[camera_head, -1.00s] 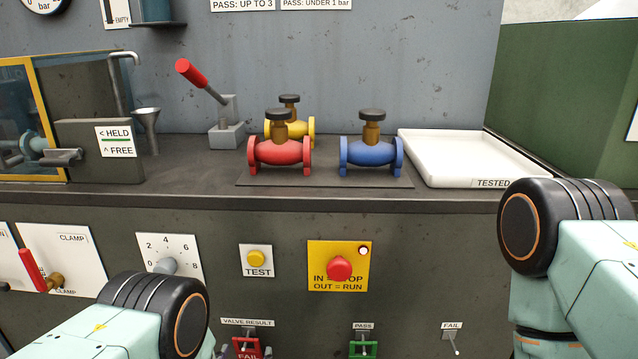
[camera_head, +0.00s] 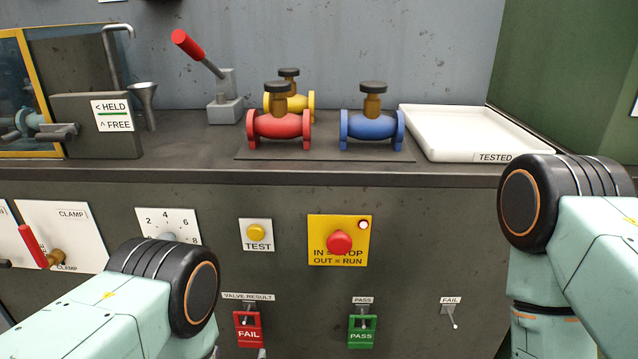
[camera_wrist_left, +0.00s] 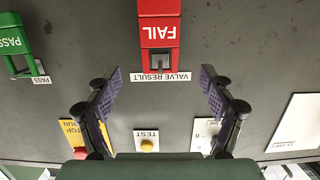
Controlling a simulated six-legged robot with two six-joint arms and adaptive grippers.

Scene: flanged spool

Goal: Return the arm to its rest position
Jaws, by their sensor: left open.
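My left arm (camera_head: 120,305) comes in from the lower left of the head view, its black elbow joint in front of the bench. In the left wrist view my left gripper (camera_wrist_left: 158,78) is open and empty, with its two purple-grey fingers apart. The red FAIL tag (camera_wrist_left: 158,35) hangs at the valve result hook, beyond and between the fingers, and no finger touches it. It also shows in the head view (camera_head: 249,333). My right arm (camera_head: 585,235) shows at the right edge; its gripper is out of view.
The bench front carries a TEST button (camera_head: 256,233), a red stop button (camera_head: 339,243), a green PASS tag (camera_head: 362,333) and an empty FAIL hook (camera_head: 452,315). Red (camera_head: 279,126), blue (camera_head: 372,126) and yellow (camera_head: 304,101) valves stand on top, beside an empty white TESTED tray (camera_head: 470,140).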

